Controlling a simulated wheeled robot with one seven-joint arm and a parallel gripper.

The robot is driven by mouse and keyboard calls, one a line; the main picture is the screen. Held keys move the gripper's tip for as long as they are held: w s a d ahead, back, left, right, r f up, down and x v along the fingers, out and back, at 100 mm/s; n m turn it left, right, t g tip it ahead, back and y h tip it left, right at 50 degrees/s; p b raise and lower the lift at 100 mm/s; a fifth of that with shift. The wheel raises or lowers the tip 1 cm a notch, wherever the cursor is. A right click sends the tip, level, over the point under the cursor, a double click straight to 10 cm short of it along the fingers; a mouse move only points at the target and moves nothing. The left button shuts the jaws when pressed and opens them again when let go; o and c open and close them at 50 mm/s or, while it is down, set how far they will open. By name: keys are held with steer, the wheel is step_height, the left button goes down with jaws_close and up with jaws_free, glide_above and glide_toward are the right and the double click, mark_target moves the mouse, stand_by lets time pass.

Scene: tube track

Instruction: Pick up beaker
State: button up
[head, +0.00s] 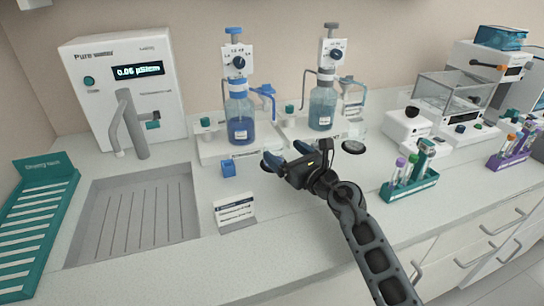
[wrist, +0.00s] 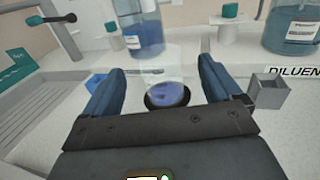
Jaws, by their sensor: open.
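The beaker (wrist: 165,68) is a clear vessel with a bluish bottom, standing on a dark round pad in the wrist view. It is between the two open fingers of my gripper (wrist: 162,72), with no clear contact on either side. In the head view my gripper (head: 288,154) is low over the counter, in front of the dispenser stations. The beaker is hard to make out there, with only a dark round edge showing beside the left finger.
Two bottle dispensers, the left with blue liquid (head: 241,130) and the right paler (head: 322,108), stand just behind. A small blue block (head: 229,169) and a label stand (head: 235,212) are to the left. A teal tube rack (head: 410,185) is to the right. The front counter is clear.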

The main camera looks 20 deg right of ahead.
mark_target(274, 141)
steer(key=x, duration=0.5)
steer(key=shift+w+a+r, duration=0.2)
steer(key=shift+w+r, duration=0.1)
steer(key=shift+w, duration=0.1)
steer(key=c, duration=1)
